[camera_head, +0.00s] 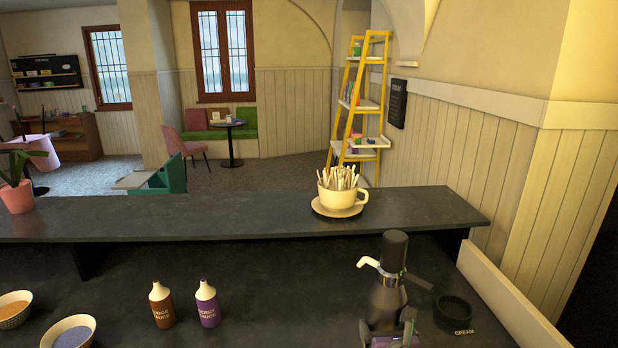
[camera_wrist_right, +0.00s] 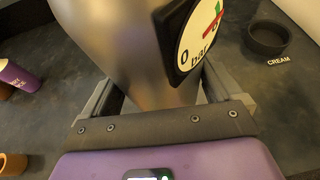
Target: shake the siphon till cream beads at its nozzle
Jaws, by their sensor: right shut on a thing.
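The siphon (camera_head: 386,298) stands upright at the right of the dark counter in the head view, with a black top and a pale nozzle (camera_head: 367,262) pointing left. No separate bead of cream can be made out at the nozzle tip at this size. My right gripper (camera_head: 390,338) is shut on the siphon's body. In the right wrist view the metal siphon body (camera_wrist_right: 115,45) fills the space between the fingers, and its round gauge (camera_wrist_right: 200,38) shows "bar" and a coloured needle. I cannot tell whether its base touches the counter. My left gripper is not in view.
A dark round holder (camera_head: 455,312) marked CREAM is right of the siphon. An orange-brown sauce bottle (camera_head: 161,306) and a purple one (camera_head: 207,305) stand left, beside two bowls. A cup of sticks (camera_head: 341,194) sits on the raised ledge (camera_head: 200,213). The middle counter is clear.

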